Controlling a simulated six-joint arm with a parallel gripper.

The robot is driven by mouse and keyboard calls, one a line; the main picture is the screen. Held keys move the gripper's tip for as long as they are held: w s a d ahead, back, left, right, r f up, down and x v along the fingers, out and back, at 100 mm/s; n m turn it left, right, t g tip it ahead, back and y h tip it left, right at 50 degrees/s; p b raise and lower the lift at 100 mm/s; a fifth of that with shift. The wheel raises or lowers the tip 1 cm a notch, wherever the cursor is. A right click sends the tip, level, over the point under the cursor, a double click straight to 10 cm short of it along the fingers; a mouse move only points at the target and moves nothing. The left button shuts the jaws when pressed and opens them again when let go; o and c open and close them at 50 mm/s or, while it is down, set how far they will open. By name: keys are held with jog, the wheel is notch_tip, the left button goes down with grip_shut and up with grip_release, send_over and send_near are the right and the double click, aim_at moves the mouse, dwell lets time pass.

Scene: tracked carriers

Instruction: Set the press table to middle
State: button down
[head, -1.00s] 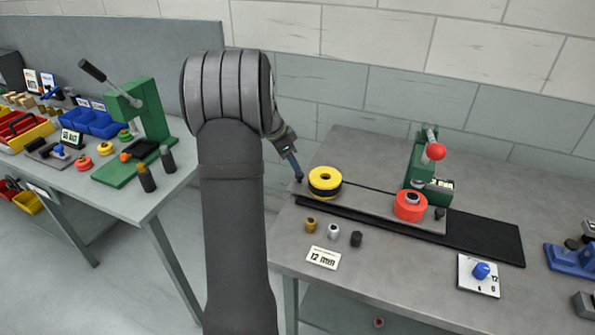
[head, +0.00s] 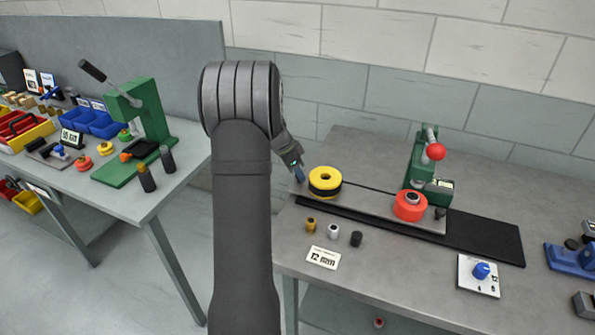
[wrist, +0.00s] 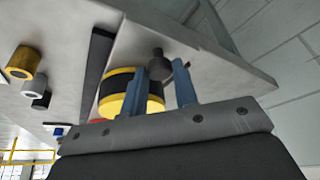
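The press table is a long grey plate (head: 372,207) on a black track (head: 485,241). It sits toward the track's left end and carries a yellow-and-black roll (head: 325,181) and a red roll (head: 410,206). A dark knob (head: 440,213) stands at its right end. Another dark knob (wrist: 157,63) stands at the other end, in the wrist view. My gripper (head: 299,174) is at that left end; its two blue fingers (wrist: 160,78) are apart, with the knob between their tips. I cannot tell whether they touch it. The yellow roll (wrist: 115,92) is partly behind one finger.
A green press with a red ball handle (head: 435,152) stands behind the plate. Three small cylinders (head: 333,230), a "12 mm" card (head: 323,257) and a blue-knobbed switch plate (head: 479,275) lie in front. The track's right part is bare. Another bench (head: 130,205) stands at left.

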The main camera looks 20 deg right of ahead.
aim_at(337, 180)
jog(key=s+d, duration=0.9)
jog(key=shift+s+d, duration=0.1)
jog(key=c, duration=1.1)
grip_release()
jog(key=shift+c, duration=0.2)
jog(key=shift+r, duration=0.1)
jog(key=v, duration=1.7)
